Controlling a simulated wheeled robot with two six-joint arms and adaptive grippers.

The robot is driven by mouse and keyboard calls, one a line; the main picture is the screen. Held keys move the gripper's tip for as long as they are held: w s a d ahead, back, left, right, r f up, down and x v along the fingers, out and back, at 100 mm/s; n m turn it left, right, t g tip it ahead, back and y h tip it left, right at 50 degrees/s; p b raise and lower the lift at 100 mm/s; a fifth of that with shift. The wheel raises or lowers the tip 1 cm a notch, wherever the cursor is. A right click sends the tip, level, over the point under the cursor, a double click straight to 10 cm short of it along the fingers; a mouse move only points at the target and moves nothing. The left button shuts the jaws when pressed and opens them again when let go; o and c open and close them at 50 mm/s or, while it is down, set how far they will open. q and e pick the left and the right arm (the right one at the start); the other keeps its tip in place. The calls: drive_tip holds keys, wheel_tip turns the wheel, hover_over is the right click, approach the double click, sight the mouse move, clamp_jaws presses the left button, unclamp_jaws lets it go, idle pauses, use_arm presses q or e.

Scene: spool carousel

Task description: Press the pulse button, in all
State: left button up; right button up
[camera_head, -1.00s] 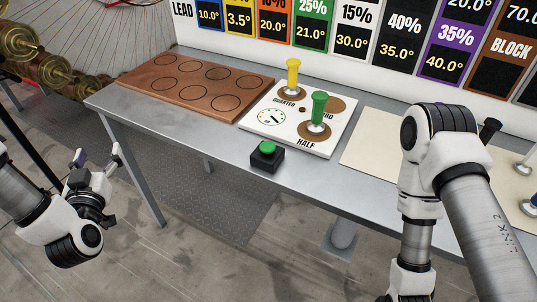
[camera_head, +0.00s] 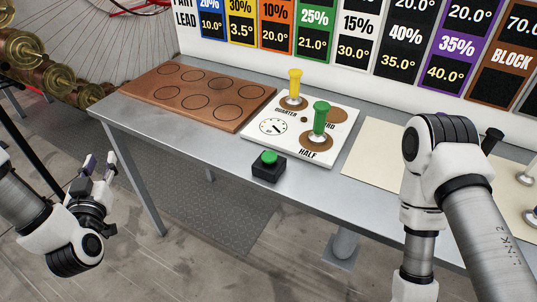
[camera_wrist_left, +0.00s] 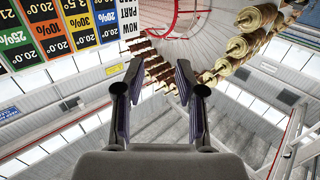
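The pulse button is a green cap (camera_head: 268,157) on a small black box (camera_head: 268,172) at the front edge of the grey table. Nothing touches it. My left gripper (camera_head: 100,165) is at the left in the head view, beyond the table's front edge and well to the left of the button. Its two fingers are apart with nothing between them, as the left wrist view also shows (camera_wrist_left: 160,78). The button is not in the left wrist view. My right arm crosses the right side of the head view, but its gripper is out of the picture.
A white panel (camera_head: 268,141) behind the button holds a dial, a yellow-handled peg (camera_head: 295,84) and a green-handled peg (camera_head: 320,117). A brown board (camera_head: 210,95) with outlined circles lies to the left. A cream mat (camera_head: 375,155) lies to the right.

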use_arm(q)
clamp_jaws()
idle(1.0)
